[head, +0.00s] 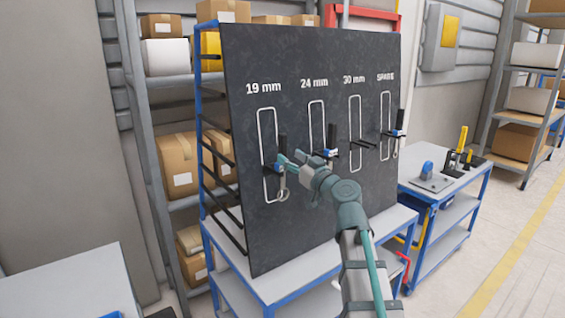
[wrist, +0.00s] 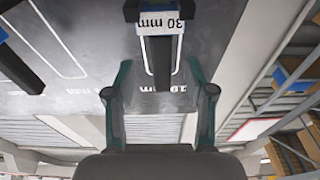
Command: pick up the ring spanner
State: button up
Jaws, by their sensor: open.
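A ring spanner (head: 284,190) hangs on the black tool board (head: 300,225) at the 19 mm outline, its ring end low. In the wrist view, upside down, a dark bar (wrist: 162,62) carries a white tag (wrist: 161,22) reading 30 mm. My gripper (head: 290,162) is in front of the board beside this spanner. In the wrist view its teal fingers (wrist: 160,68) are apart, one on each side of the bar, with nothing visibly clamped. Contact with the board cannot be told. More tools hang at 24 mm (head: 331,145) and SPARE (head: 396,135).
The 30 mm outline (head: 355,112) holds only a bare black peg (head: 363,144). The board stands on a blue-framed table (head: 290,285). A cart (head: 455,190) with small fixtures stands to the right. Shelves with boxes (head: 180,165) stand behind left. Floor (head: 530,230) is clear at the right.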

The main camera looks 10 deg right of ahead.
aim_at(285, 152)
jog(key=p+x, duration=0.2)
jog(key=x, duration=0.2)
jog(key=shift+w+a+r, duration=0.15)
jog(key=shift+w+a, duration=0.1)
jog(key=shift+w, duration=0.1)
grip_shut()
